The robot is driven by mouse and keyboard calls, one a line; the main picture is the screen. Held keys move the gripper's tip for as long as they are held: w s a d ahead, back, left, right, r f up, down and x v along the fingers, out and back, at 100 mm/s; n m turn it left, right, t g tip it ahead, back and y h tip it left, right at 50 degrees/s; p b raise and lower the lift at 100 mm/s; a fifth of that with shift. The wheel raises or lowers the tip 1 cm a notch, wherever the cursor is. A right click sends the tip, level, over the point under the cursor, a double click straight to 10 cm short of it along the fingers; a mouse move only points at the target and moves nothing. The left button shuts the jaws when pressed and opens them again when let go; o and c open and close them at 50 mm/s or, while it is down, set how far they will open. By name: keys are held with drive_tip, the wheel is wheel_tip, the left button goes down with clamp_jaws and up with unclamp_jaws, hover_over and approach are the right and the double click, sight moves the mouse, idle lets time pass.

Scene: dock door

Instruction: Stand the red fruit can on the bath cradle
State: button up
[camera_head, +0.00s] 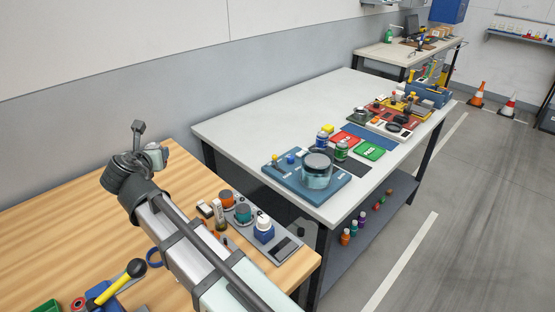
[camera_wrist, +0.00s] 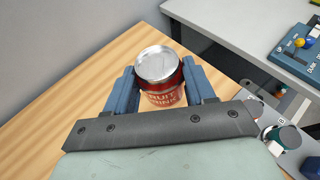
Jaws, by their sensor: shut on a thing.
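The red fruit can (camera_wrist: 163,92) has a silver lid and pale lettering. It is upright in the wrist view, between the two blue fingers of my gripper (camera_wrist: 162,82), which is shut on it. Wood shows around it; I cannot tell how high it is above the bench. In the head view my gripper (camera_head: 148,158) is over the wooden bench, and the can is not clearly visible there. A round clear bath (camera_head: 317,172) with a dark rim stands on a blue board (camera_head: 285,172) on the grey table. The cradle itself cannot be made out clearly.
A grey tray (camera_head: 284,252) with several jars sits at the wooden bench's right edge. A yellow-handled tool (camera_head: 118,284) lies at the front. A gap separates the bench from the grey table (camera_head: 250,128), whose back left is clear. Coloured mats and small items lie beyond the bath.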

drive_tip(key=w+d+r+m+g+h, duration=0.1)
drive_tip(key=w+d+m+h, duration=0.35)
drive_tip(key=d, duration=0.75)
drive_tip(key=w+d+r+m+h, duration=0.1)
drive_tip(key=w+d+m+h, duration=0.35)
drive_tip(key=d, duration=0.75)
drive_tip(key=m+g+h, duration=0.4)
drive_tip(key=g, duration=0.1)
hover_over(312, 163)
drive_tip(key=shift+w+d+f, duration=0.15)
drive_tip(key=shift+d+f, duration=0.05)
drive_tip(key=shift+f, duration=1.7)
drive_tip(key=shift+w+d+f, duration=0.1)
drive_tip(key=shift+d+f, duration=0.05)
drive_tip(key=shift+f, duration=1.75)
drive_tip(key=shift+f, duration=0.15)
drive_tip(key=o, duration=1.3)
drive_tip(key=shift+c, duration=0.2)
drive_tip(key=shift+s+a+r, duration=0.15)
drive_tip(key=shift+a+r, duration=0.1)
drive_tip(key=v, duration=1.1)
drive_tip(key=shift+a, duration=0.25)
